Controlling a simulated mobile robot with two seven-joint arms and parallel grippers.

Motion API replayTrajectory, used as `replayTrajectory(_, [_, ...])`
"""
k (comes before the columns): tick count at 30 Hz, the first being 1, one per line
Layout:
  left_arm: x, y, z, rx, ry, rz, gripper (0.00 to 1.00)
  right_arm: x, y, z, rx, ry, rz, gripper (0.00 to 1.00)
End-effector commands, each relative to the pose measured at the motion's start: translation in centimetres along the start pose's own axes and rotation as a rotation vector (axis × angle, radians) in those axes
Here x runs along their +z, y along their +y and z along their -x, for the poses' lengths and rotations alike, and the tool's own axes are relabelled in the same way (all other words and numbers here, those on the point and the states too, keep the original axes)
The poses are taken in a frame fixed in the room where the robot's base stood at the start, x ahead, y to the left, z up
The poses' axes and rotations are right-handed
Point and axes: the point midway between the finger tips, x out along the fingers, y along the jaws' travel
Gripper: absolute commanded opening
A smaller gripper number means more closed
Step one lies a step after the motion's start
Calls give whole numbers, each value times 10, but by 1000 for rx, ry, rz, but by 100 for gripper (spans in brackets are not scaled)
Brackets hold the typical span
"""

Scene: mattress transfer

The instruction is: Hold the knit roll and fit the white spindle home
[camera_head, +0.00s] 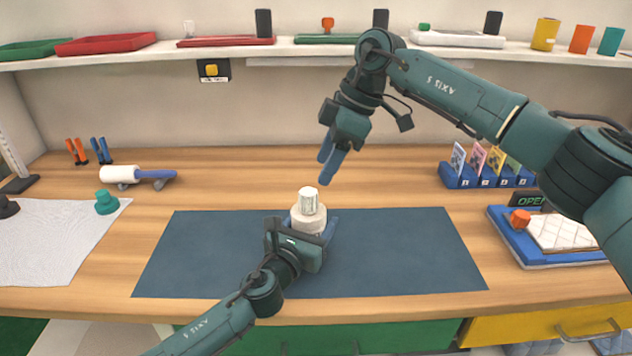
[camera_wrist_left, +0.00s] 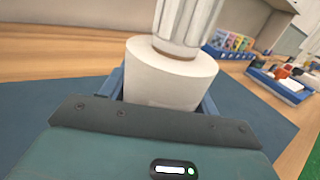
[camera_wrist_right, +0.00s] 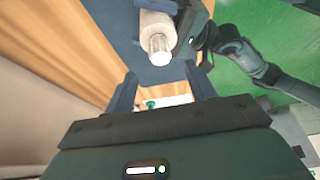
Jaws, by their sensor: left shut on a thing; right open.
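The cream knit roll (camera_head: 307,221) stands upright over the dark blue mat, with the left gripper (camera_head: 314,232) shut around its sides. The white spindle (camera_head: 309,201) stands upright at the roll's top. In the left wrist view the ribbed spindle (camera_wrist_left: 187,24) rises from a brownish ring in the top of the roll (camera_wrist_left: 172,78); how deep it sits is hidden. My right gripper (camera_head: 330,166) is open and empty, above and slightly right of the spindle, apart from it. The right wrist view shows the spindle (camera_wrist_right: 158,45) beyond its fingers.
The mat (camera_head: 400,250) is otherwise clear. A white roller with a blue handle (camera_head: 137,175) lies at the left. A blue card holder (camera_head: 487,178) and a blue tray (camera_head: 540,258) are at the right. The shelf (camera_head: 330,48) holds trays and cups behind my right arm.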

Motion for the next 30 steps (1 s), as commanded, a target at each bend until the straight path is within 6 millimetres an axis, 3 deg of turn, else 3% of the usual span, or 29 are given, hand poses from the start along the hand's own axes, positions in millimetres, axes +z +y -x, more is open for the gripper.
replayTrajectory(3, [0,0,0,0,-1,0,41,0,1,21,2,1,-2,55])
replayTrajectory(7, [0,0,0,0,-1,0,41,0,0,32,1,1,-2,55])
replayTrajectory(21, [0,0,0,-1,-1,0,41,0,0,36,0,0,-1,55])
replayTrajectory(22, [0,0,0,-1,-1,0,63,0,0,36,0,0,-1,55])
replayTrajectory(30, [0,0,0,0,0,0,85,0,0,36,0,0,-1,55])
